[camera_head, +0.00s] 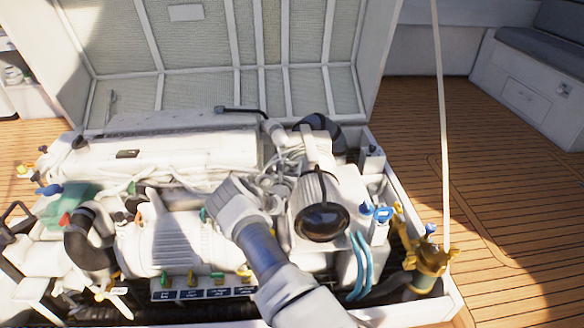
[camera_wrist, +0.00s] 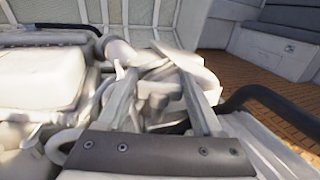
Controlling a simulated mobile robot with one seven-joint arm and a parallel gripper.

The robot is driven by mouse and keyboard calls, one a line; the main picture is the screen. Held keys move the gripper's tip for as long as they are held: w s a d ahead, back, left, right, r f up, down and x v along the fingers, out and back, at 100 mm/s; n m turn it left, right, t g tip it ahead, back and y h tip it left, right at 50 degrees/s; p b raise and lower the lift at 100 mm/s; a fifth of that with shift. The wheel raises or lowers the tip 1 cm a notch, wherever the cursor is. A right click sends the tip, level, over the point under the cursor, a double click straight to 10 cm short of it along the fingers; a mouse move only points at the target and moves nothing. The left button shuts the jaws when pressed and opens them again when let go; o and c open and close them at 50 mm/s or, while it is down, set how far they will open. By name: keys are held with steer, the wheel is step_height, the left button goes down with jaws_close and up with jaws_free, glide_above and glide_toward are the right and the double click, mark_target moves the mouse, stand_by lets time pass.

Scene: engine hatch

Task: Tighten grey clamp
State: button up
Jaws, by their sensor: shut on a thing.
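My gripper (camera_wrist: 157,78) reaches over the engine, with one finger on each side of a small grey part, seemingly the grey clamp (camera_wrist: 154,92). The jaws are shut on it. Its shape is hard to make out, and the fingers and pale pipework partly hide it. In the head view my arm rises from the bottom middle, and my wrist covers the fingertips and the clamp.
The white engine (camera_head: 180,240) fills the open hatch (camera_head: 200,50). A round black-faced filter (camera_head: 322,222) stands right of my wrist. A black hose (camera_wrist: 275,100) curves at the right. A brass fitting (camera_head: 428,262) stands at the right edge. Wooden deck (camera_head: 490,190) lies clear beyond.

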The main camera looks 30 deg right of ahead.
steer(key=m+g+h, duration=0.1)
steer(key=m+g+h+b, duration=0.1)
steer(key=shift+a+f+g, duration=0.1)
steer(key=shift+f+g, duration=0.1)
steer(key=shift+g, duration=0.1)
steer(key=shift+r+m+g+h, duration=0.1)
steer(key=shift+m+g+h, duration=1)
steer(key=shift+m+g, duration=0.7)
steer(key=shift+m+g+h, duration=0.4)
steer(key=shift+m+g, duration=0.1)
steer(key=shift+g, duration=0.9)
steer(key=o, duration=1.4)
steer(key=shift+c, duration=0.2)
steer(key=shift+r, duration=0.1)
steer(key=shift+a, duration=0.3)
steer(key=p+v, duration=0.4)
steer(key=v, duration=1.2)
steer(key=shift+s+a+p, duration=0.3)
